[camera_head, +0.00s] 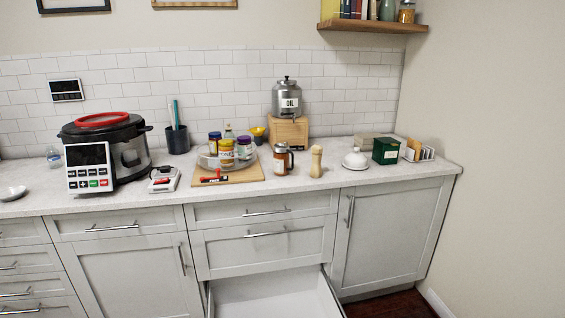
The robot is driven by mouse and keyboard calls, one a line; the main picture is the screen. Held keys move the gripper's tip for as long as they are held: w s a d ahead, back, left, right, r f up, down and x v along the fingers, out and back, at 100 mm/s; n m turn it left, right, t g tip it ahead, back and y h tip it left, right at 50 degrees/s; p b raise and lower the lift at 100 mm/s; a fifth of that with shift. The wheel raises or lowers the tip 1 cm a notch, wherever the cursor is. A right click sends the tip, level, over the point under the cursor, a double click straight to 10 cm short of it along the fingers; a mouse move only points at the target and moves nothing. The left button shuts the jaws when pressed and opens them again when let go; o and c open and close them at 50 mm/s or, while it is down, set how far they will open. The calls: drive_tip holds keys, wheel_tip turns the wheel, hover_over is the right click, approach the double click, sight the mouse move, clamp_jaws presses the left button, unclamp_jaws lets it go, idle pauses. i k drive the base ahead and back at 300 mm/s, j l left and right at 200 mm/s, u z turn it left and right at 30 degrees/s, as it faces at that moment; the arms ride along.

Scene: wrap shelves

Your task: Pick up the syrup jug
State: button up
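The likely syrup jug (281,162) is a small jar with reddish-brown contents, a dark metallic top and a handle on its right side. It stands upright on the light speckled counter (330,178), near the front edge. No label on it is readable. My gripper is not in view.
A wooden pepper mill (317,162) stands just right of the jug. A cutting board (247,176) with jars behind lies to its left. An oil dispenser (287,98) stands behind on a wooden stand (289,132). An open lower drawer (270,295) juts out below.

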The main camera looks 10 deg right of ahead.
sight(281, 158)
drive_tip(key=i+l, duration=0.1)
drive_tip(key=i, duration=0.95)
